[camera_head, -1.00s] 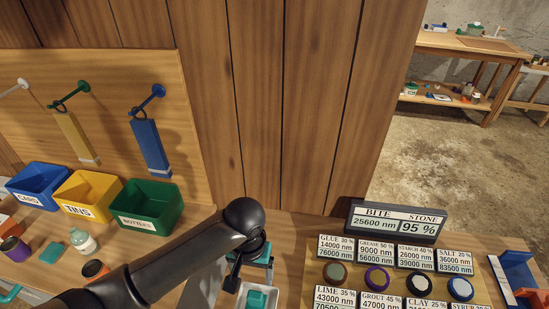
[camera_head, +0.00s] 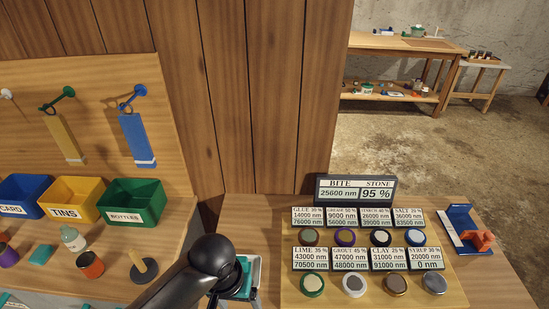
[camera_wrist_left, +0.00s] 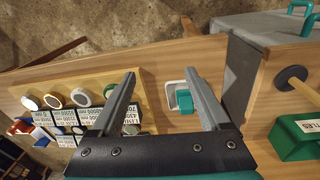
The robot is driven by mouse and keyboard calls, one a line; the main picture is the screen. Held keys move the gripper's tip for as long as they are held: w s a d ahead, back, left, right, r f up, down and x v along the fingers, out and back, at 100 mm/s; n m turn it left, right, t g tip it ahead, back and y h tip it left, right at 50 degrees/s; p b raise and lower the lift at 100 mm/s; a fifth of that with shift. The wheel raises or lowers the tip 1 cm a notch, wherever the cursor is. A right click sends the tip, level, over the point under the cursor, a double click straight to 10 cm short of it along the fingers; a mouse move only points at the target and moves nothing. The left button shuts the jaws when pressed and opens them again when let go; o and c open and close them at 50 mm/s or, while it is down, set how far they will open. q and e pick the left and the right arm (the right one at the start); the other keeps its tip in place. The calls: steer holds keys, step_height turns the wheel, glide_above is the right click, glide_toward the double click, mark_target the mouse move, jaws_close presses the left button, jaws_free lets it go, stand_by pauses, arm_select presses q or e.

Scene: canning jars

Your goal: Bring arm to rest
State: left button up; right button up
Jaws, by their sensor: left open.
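My left gripper (camera_wrist_left: 162,76) is open in the left wrist view, with nothing between its two grey fingers. It hangs over the workbench, between the board of jar lids (camera_wrist_left: 50,88) and a green bin (camera_wrist_left: 298,137). In the head view, my dark left arm rises from the bottom edge to a round joint. In the wrist view, a white tray (camera_wrist_left: 172,86) with a teal piece (camera_wrist_left: 184,100) lies beyond the fingers. My right gripper is not in view.
Blue, yellow and green bins (camera_head: 133,205) stand at the left. A bottle (camera_head: 72,237), an orange-and-black jar (camera_head: 90,264) and a peg on a dark base (camera_head: 142,268) stand before them. The display sign (camera_head: 356,188) backs the lid board (camera_head: 440,296); a blue holder (camera_head: 466,226) is at right.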

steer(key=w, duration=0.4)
arm_select(q)
steer(key=s+a+r+t, duration=0.3)
steer(key=s+a+r, duration=0.2)
steer(key=s+a, duration=0.5)
step_height(320, 180, down, 32)
steer(key=s+d+g+b, duration=0.1)
steer(key=s+b, duration=0.1)
steer(key=b, duration=0.7)
steer(key=s+a+f+b, duration=0.1)
steer(key=s+f+b, duration=0.2)
steer(key=s+f, duration=0.4)
steer(key=s+a+f+m+g+y+b, duration=0.1)
steer(key=s+f+b, duration=0.3)
steer(key=s+f, duration=0.4)
step_height(320, 180, down, 6)
steer(key=shift+a+r+g+b, duration=0.1)
steer(key=shift+a+g+b, duration=0.1)
steer(key=shift+g+b, duration=0.1)
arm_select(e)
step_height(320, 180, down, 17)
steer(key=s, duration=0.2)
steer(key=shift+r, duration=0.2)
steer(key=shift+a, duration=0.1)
